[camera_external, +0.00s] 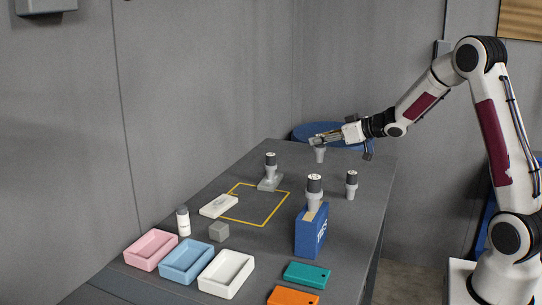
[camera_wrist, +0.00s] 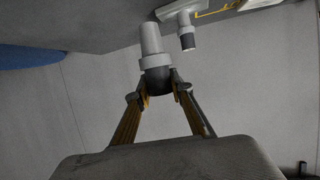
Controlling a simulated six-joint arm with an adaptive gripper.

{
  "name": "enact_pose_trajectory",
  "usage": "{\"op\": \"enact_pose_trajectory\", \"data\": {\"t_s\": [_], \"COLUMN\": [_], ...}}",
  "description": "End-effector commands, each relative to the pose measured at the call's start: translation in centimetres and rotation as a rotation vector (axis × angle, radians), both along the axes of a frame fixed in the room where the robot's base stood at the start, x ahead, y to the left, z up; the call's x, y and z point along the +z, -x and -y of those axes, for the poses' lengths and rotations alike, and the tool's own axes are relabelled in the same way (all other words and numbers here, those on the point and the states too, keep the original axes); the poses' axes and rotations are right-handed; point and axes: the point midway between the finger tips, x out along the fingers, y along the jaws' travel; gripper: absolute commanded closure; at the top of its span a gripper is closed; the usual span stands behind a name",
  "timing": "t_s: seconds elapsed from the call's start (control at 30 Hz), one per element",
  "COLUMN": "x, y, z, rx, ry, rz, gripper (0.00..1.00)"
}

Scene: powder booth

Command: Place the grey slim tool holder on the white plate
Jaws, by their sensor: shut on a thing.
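My gripper (camera_external: 318,141) is over the far end of the table and shut on a tool holder (camera_external: 320,155). In the wrist view my gripper's fingers (camera_wrist: 157,90) close on its dark end, and its light grey body (camera_wrist: 151,40) extends away from them. Its lower end is near the tabletop; I cannot tell whether it touches. I cannot tell for certain which is the named one. A white plate (camera_external: 219,206) lies flat at the left edge of the yellow outline, well apart from my gripper.
A holder (camera_external: 270,160) stands on a grey base (camera_external: 269,183). A white bottle (camera_external: 183,222), grey cube (camera_external: 219,232), pink (camera_external: 136,259), blue (camera_external: 169,275) and white (camera_external: 208,284) trays are nearer. The yellow-outlined area (camera_external: 253,224) is mostly clear.

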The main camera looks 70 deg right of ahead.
Motion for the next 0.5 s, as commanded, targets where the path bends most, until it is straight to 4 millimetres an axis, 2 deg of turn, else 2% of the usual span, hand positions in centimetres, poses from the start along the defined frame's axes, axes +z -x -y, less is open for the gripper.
{"op": "enact_pose_trajectory", "data": {"t_s": [0.5], "x": [-0.8], "y": [-10.4], "z": [-12.8], "rx": [0.245], "ry": [0.001], "rz": [0.004], "gripper": [1.0]}}
